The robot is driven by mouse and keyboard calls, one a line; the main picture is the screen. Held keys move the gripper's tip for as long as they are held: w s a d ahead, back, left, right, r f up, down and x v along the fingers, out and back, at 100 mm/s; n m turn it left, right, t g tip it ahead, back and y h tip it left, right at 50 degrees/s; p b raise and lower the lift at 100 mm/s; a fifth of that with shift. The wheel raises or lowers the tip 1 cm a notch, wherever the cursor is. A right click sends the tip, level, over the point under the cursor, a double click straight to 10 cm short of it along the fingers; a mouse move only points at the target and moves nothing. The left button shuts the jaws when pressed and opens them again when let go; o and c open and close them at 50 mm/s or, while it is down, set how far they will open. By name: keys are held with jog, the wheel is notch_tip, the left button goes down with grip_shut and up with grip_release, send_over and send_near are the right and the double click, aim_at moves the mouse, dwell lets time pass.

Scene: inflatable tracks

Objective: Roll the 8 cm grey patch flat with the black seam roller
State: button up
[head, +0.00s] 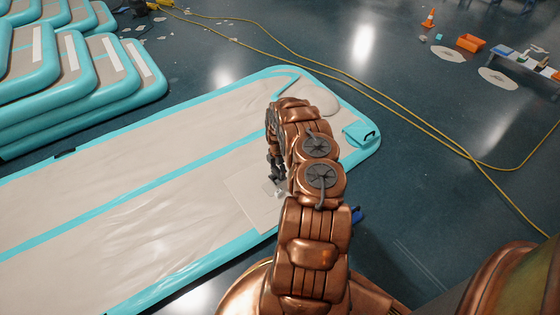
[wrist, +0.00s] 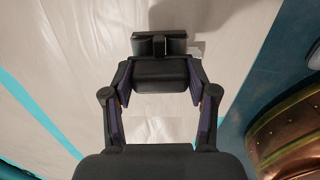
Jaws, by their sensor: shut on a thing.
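My gripper (wrist: 160,76) is shut on a black tool, the seam roller (wrist: 158,46), which sits across the fingertips in the wrist view. In the head view my gripper (head: 275,170) hangs low over the near right part of the pale track, and the roller cannot be made out there. A small light grey square, likely the grey patch (head: 269,188), lies just below the gripper in the head view. A faint grey area between the fingers in the wrist view (wrist: 165,130) may be the same patch. I cannot tell whether the roller touches the surface.
The pale inflatable track (head: 120,215) with turquoise edges lies flat on the dark floor. A paler square sheet (head: 246,200) lies around the patch. A turquoise box-like item (head: 358,134) sits at the track's far right corner. Stacked tracks (head: 80,80) stand at left. A yellow hose (head: 400,108) crosses the floor.

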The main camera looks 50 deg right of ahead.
jog(key=shift+r+p, duration=1.5)
jog(key=shift+r, duration=0.8)
